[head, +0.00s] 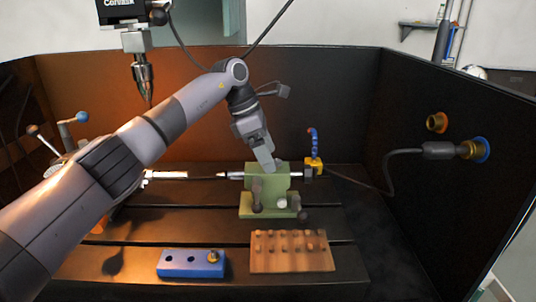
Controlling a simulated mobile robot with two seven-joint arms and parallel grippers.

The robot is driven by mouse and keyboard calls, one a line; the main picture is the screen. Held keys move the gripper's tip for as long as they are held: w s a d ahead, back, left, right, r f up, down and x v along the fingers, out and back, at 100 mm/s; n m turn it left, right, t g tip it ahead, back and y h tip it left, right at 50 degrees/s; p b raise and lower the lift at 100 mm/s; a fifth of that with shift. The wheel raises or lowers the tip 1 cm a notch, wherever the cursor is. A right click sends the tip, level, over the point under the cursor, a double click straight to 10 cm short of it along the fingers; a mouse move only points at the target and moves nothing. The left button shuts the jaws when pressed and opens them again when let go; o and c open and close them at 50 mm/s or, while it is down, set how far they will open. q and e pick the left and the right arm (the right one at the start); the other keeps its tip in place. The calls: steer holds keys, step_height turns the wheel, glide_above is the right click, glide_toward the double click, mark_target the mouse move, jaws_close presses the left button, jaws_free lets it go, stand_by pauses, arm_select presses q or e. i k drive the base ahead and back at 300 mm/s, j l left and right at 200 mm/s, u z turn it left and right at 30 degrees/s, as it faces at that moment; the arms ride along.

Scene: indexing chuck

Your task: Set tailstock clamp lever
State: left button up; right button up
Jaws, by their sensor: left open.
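The tailstock (282,183) is a green block on a green foot, standing on the dark slotted table at the centre. A dark upright lever-like part (257,190) shows on its front. A pale round knob (282,203) sits low beside it, and a dark knob (303,216) lies at the foot's right corner. I cannot tell for sure which is the clamp lever. My left gripper (267,165) points down at the tailstock's top edge, in front of its upper left part. It is open, with nothing seen between its fingers. Contact cannot be told. My right gripper is out of view.
A blue block (178,264) with holes and a wooden peg board (290,262) lie in front. A spindle with a pointed tool (142,75) hangs upper left. A yellow fitting with a blue hose (314,163) is right of the tailstock. Dark walls enclose the table.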

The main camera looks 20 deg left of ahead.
mark_target(303, 216)
steer(key=k+j, duration=0.25)
steer(key=k, duration=0.2)
steer(key=k+j, duration=0.25)
steer(key=k, duration=0.25)
